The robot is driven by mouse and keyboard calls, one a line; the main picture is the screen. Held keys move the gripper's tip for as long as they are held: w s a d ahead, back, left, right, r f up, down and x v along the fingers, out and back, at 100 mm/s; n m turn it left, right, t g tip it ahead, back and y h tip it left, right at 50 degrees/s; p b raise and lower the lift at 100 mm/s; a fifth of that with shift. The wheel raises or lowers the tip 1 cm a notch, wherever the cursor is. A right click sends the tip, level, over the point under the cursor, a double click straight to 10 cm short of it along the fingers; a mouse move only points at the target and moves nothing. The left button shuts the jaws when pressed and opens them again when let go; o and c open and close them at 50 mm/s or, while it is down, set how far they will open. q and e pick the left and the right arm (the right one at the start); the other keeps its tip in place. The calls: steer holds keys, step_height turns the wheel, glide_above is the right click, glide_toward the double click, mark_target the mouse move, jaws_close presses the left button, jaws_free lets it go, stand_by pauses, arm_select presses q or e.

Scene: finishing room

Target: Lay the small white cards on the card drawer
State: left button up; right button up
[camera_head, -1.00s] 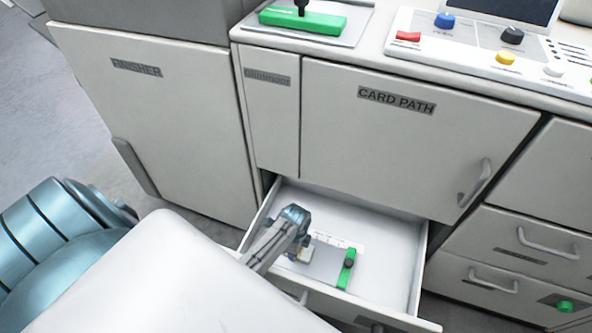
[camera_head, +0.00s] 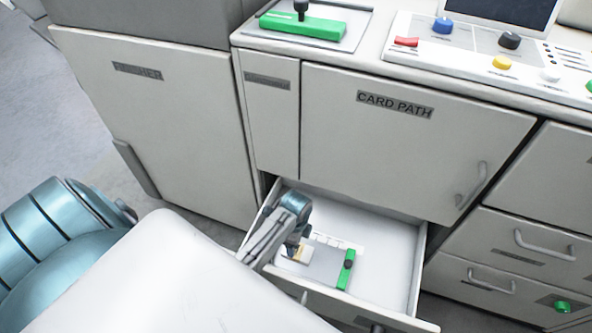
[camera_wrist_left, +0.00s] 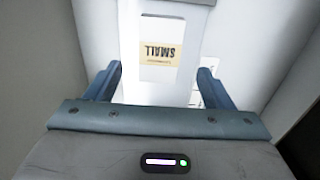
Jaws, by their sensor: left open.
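The card drawer (camera_head: 389,256) is pulled out below the CARD PATH door, with a grey plate (camera_head: 328,264) and a green guide (camera_head: 346,269) inside. The small white cards (camera_head: 296,254) lie in the drawer at the left of the plate. In the left wrist view the cards (camera_wrist_left: 159,73) carry a tan label reading SMALL. My left gripper (camera_head: 297,244) is just above the cards, its fingers (camera_wrist_left: 159,84) apart on either side with nothing between them touching. My right gripper is in neither view.
A counter above holds a green-handled tool (camera_head: 302,24) and a control panel (camera_head: 478,46) with coloured knobs. Closed drawers (camera_head: 515,255) stand at right. The right part of the open drawer is bare.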

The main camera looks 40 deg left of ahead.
arm_select(q)
step_height(320, 180, up, 5)
steer(key=shift+f, duration=0.1)
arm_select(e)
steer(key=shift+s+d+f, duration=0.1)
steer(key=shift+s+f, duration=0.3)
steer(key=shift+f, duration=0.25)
